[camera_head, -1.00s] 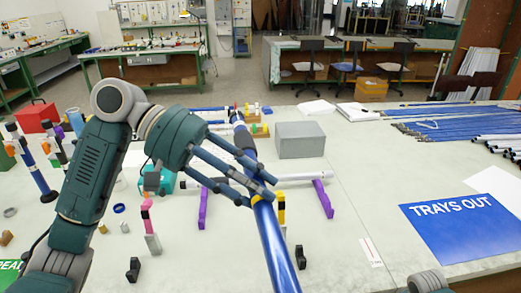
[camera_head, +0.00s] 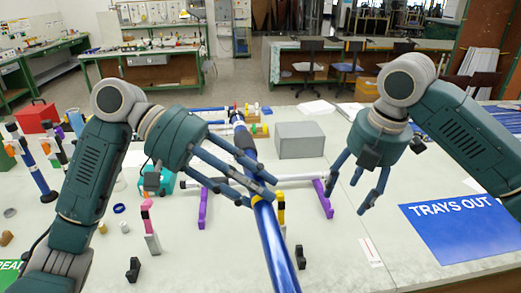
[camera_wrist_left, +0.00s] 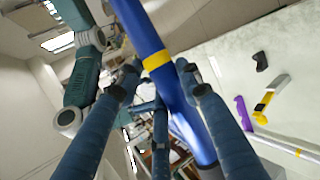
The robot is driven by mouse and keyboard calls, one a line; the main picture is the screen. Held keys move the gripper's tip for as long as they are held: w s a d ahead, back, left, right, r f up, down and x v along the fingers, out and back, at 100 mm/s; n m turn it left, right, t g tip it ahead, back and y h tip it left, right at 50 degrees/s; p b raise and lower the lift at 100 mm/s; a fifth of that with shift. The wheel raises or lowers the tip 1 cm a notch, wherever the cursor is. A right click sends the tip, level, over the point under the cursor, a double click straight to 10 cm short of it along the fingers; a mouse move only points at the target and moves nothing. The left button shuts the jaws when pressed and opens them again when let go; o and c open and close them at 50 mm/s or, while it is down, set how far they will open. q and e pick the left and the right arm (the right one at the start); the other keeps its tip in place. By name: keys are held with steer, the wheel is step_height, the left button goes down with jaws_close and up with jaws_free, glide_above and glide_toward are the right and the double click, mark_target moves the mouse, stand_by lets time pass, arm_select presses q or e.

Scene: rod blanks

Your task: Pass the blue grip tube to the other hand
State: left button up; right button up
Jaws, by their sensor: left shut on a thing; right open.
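The blue grip tube (camera_head: 275,247) is a long blue rod with a yellow band and dark sections. It slants from the upper middle down to the bottom edge in the head view. My left gripper (camera_head: 262,188) is shut on it near the yellow band. In the left wrist view the tube (camera_wrist_left: 140,30) passes between the fingers of my left gripper (camera_wrist_left: 155,105), its yellow band visible. My right gripper (camera_head: 345,198) is open and empty, to the right of the tube and apart from it, fingers pointing down.
A grey box (camera_head: 300,139) stands behind the grippers. Purple stands (camera_head: 322,200) hold a white rod beneath. Small black blocks (camera_head: 133,270) and other parts lie on the left. A blue "TRAYS OUT" sheet (camera_head: 450,240) lies at right. The table's right front is fairly clear.

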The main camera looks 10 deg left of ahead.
arm_select(q)
steer(key=shift+w, duration=0.1)
arm_select(e)
steer(key=s+a+r+n+t, duration=0.1)
steer(key=s+a+r+n, duration=0.55)
steer(key=a+r, duration=0.45)
arm_select(q)
steer(key=shift+a, duration=0.1)
steer(key=shift+s, duration=0.2)
arm_select(e)
steer(key=n+t, duration=0.1)
steer(key=n, duration=0.7)
glide_toward(253, 194)
arm_select(q)
steer(key=shift+w, duration=0.15)
arm_select(e)
steer(key=shift+n, duration=0.25)
steer(key=x, duration=1)
steer(key=shift+w+f, duration=0.2)
steer(key=shift+f, duration=0.05)
steer(key=shift+c, duration=0.6)
steer(key=c, duration=1.2)
arm_select(q)
steer(key=o, duration=1.3)
